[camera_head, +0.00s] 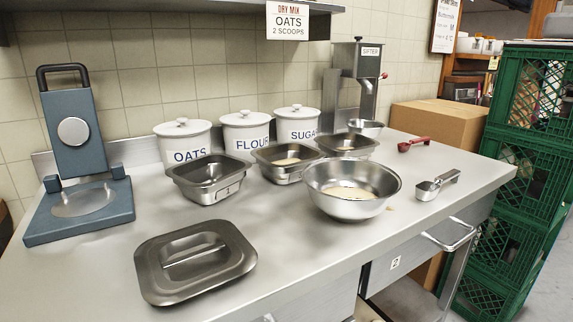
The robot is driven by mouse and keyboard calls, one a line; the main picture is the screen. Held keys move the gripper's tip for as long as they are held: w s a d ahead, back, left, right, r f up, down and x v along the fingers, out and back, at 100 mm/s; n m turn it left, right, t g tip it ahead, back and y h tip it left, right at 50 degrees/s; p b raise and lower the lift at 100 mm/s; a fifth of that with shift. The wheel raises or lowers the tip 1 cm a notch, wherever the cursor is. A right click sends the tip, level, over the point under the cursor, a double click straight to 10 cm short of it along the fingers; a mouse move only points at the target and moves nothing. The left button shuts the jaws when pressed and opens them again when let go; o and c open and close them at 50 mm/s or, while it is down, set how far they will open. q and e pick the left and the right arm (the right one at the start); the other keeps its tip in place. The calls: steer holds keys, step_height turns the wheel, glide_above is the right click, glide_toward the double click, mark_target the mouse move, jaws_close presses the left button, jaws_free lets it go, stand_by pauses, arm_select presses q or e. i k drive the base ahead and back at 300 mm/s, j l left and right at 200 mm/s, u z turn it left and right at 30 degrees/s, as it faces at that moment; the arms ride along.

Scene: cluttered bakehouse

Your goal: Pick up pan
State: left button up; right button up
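Several square metal pans stand in a row on the steel counter (296,262). The left pan (207,187) looks empty and has a small label on its front. The middle pan (284,173) holds some pale material. The right pan (350,149) stands behind the bowl, and its contents are hard to make out. A rectangular metal lid with a bar handle (192,280) lies flat at the counter's front left, apart from the pans. Neither of my grippers is in view.
A round metal bowl (352,208) with pale flour stands in front of the pans. Canisters (187,138), a blue press (76,125) and a sifter (357,62) stand behind. A metal scoop (427,190) and red scoop (405,147) lie right. Green crates (522,200) stand beyond. The front middle is clear.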

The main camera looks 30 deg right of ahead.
mark_target(284, 163)
steer(key=z, duration=1.4)
steer(key=i+j+u, duration=0.15)
steer(key=i+u, duration=0.15)
steer(key=i, duration=0.2)
